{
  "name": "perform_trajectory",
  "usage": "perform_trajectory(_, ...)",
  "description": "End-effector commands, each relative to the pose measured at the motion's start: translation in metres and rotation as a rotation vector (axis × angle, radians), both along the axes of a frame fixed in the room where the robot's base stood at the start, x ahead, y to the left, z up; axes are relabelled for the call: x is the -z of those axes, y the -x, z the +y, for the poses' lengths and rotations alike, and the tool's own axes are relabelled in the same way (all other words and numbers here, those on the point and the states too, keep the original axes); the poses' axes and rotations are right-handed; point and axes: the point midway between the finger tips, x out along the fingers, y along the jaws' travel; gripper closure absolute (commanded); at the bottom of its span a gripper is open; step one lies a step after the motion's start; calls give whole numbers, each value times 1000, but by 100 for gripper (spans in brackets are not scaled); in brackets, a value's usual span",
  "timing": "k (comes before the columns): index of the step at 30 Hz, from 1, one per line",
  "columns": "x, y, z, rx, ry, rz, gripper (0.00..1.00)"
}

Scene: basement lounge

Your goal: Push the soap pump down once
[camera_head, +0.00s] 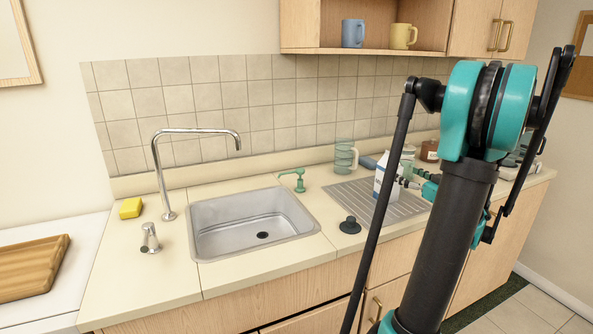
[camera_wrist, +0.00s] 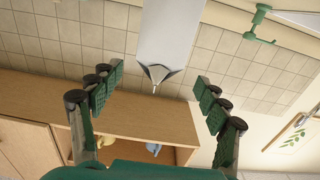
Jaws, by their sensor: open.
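The soap pump (camera_head: 298,180) is green and stands upright at the back right corner of the sink, its spout pointing left. Its head also shows at the upper right of the wrist view (camera_wrist: 258,22). My gripper (camera_wrist: 157,82) is open, with its fingers spread to either side. In the head view my gripper (camera_head: 412,180) is right of the pump, over the drainboard, partly hidden by my arm. A white carton (camera_head: 383,178) stands between the gripper and the pump. In the wrist view the carton (camera_wrist: 170,30) shows between and beyond the fingers.
A black sink plug (camera_head: 350,225) lies in front. The sink (camera_head: 250,225) has a tall faucet (camera_head: 163,175) at left. A yellow sponge (camera_head: 131,207) lies farther left. The counter around the pump is clear.

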Motion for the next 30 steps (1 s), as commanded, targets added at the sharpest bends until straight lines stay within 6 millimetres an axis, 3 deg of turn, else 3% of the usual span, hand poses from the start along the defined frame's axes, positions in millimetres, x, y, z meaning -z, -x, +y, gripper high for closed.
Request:
perform_trajectory(2, 0, 0, 0, 0, 0, 0, 38)
perform_trajectory(17, 0, 0, 0, 0, 0, 0, 100)
perform_trajectory(30, 0, 0, 0, 0, 0, 0, 100)
